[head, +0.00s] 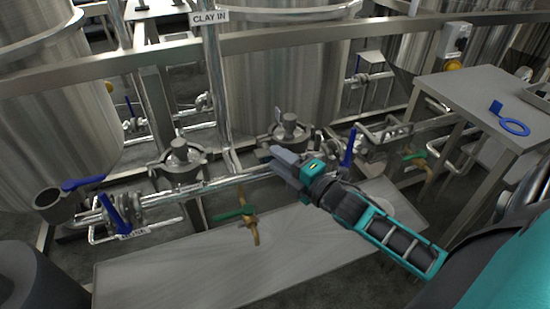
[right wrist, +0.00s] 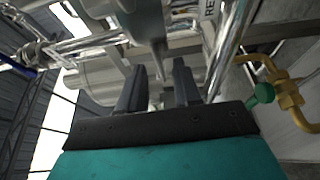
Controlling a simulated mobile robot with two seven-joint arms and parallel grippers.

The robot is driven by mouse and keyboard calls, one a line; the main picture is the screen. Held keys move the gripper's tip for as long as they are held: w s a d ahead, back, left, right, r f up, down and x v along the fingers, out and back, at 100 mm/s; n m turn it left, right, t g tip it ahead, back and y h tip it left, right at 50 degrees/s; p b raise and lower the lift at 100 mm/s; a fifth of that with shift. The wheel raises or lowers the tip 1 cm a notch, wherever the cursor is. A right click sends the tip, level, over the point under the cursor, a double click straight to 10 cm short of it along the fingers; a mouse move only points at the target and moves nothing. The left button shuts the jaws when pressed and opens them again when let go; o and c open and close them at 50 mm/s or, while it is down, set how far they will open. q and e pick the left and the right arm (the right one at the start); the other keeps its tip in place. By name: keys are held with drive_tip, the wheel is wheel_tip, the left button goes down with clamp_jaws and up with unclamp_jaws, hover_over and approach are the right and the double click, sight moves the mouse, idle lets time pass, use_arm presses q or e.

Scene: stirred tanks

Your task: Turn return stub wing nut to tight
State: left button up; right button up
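My right gripper (head: 276,156) reaches in from the right, its fingers over the horizontal steel pipe (head: 228,184). In the right wrist view my right gripper (right wrist: 158,75) has its two dark fingers apart, with a gap between them and grey metal fittings beyond. I cannot make out a wing nut between them. One clamped metal fitting (head: 180,160) stands on the pipe left of the gripper. Another capped fitting (head: 289,130) is just behind the fingers. My left gripper is not in view.
A blue-handled valve (head: 349,148) stands close right of the gripper. A green-handled brass tap (head: 236,214) hangs below the pipe; a similar tap (right wrist: 282,95) shows in the right wrist view. A grey bench top (head: 200,262) lies below. Steel tanks (head: 285,70) stand behind.

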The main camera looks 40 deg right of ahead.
drive_tip(key=shift+w+a, duration=0.15)
drive_tip(key=shift+w, duration=0.8)
drive_tip(key=shift+c, duration=0.5)
clamp_jaws()
